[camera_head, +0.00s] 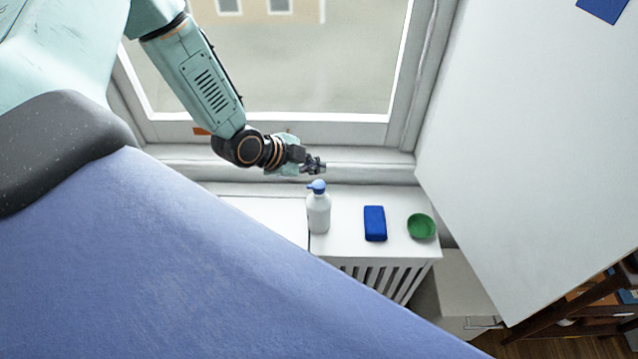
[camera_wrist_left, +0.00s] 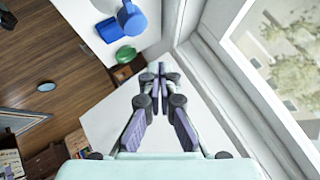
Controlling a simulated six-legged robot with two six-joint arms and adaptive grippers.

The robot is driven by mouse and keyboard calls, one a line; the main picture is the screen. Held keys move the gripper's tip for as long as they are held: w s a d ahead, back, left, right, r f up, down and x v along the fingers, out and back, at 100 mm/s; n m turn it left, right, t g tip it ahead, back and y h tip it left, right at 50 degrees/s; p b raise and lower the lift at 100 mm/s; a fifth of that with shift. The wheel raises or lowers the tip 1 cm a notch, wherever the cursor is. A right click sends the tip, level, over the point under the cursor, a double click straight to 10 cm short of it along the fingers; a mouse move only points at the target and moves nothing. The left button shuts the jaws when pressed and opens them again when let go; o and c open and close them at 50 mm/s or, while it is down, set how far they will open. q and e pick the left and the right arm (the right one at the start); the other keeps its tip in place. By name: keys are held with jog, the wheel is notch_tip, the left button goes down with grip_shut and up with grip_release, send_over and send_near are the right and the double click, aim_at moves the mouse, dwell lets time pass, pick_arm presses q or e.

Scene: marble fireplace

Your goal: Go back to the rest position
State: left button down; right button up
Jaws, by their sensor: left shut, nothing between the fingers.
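My left gripper (camera_head: 316,165) is shut and empty in the head view, just above and behind the white bottle by the window. The left wrist view also shows my left gripper (camera_wrist_left: 157,70), its fingertips together with nothing between them. The white bottle (camera_head: 319,213) with a blue pump top stands upright on the white ledge (camera_head: 338,244); its blue top (camera_wrist_left: 131,18) shows in the left wrist view. The gripper appears apart from it. My right gripper is in neither view.
A blue block (camera_head: 375,223) and a green bowl (camera_head: 421,226) sit on the ledge right of the bottle. The window (camera_head: 290,60) is behind my arm. A large blue surface (camera_head: 180,270) fills the lower left. A white panel (camera_head: 540,140) stands at right.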

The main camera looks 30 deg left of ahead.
pick_arm(q)
jog(key=shift+n, duration=0.9)
jog(key=s+d+f+n+g+y+b, duration=0.1)
jog(key=s+d+f+n+g+b, duration=0.1)
jog(key=s+f+n+b, duration=0.2)
jog(key=s+d+f+n+g+y+b, duration=0.1)
jog(key=s+d+f+n+g+b, duration=0.2)
jog(key=s+f+b, duration=0.8)
jog(key=s+d+f+n+g+y+b, duration=0.1)
jog(key=s+d+f+n+g+b, duration=0.2)
jog(key=s+f, duration=1.2)
jog(key=f+n+b, duration=0.1)
jog(key=n+b, duration=0.1)
jog(key=b, duration=0.3)
jog(key=shift+s+f+y, duration=0.15)
jog(key=shift+f+y, duration=0.05)
jog(key=shift+y, duration=0.1)
jog(key=shift+s+a, duration=0.1)
